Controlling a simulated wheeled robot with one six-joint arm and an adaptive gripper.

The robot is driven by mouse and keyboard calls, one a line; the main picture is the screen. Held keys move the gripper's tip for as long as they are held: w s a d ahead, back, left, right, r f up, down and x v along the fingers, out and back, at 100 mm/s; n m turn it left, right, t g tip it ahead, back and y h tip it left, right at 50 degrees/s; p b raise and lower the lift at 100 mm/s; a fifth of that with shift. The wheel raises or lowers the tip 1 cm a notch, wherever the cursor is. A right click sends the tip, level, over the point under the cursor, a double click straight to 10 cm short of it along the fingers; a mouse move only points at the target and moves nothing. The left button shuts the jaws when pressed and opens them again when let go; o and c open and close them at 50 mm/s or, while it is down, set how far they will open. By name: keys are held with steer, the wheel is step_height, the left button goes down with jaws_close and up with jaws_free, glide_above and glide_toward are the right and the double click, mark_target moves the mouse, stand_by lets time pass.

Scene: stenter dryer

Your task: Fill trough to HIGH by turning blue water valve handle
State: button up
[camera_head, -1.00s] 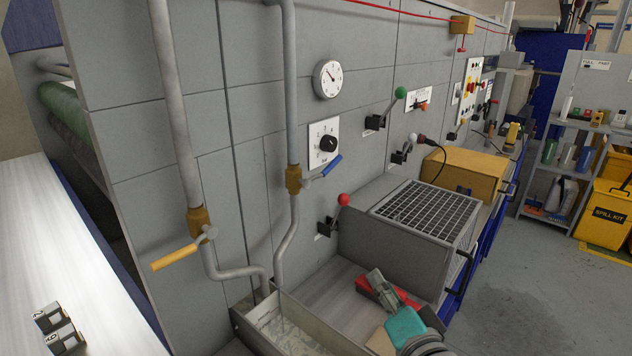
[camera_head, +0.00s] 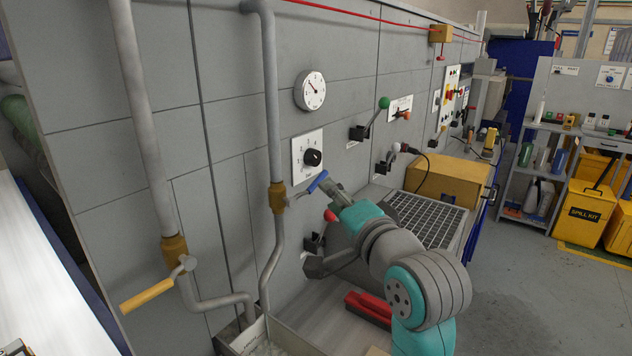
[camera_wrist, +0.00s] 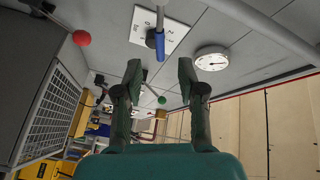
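The blue valve handle (camera_head: 318,181) sits on a brass valve (camera_head: 278,196) on the right-hand grey pipe. It slants up to the right. My gripper (camera_head: 332,192) is just right of the handle's free end. In the wrist view my gripper (camera_wrist: 159,72) is open and empty, its fingers apart. The blue handle (camera_wrist: 160,46) shows ahead, lined up with the gap between the fingertips. The trough (camera_head: 245,337) is below the pipes, cut off by the bottom edge, and I cannot read its level.
A yellow-handled valve (camera_head: 146,296) is on the left pipe. A red-knobbed lever (camera_head: 330,216) is close below my gripper. A dial knob (camera_head: 312,157) and round gauge (camera_head: 310,90) are on the panel above. A grated box (camera_head: 425,218) stands to the right.

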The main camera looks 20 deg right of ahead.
mark_target(318, 178)
steer(key=w, duration=0.7)
steer(key=shift+w+a, duration=0.3)
steer(key=shift+a, duration=0.1)
jaws_close()
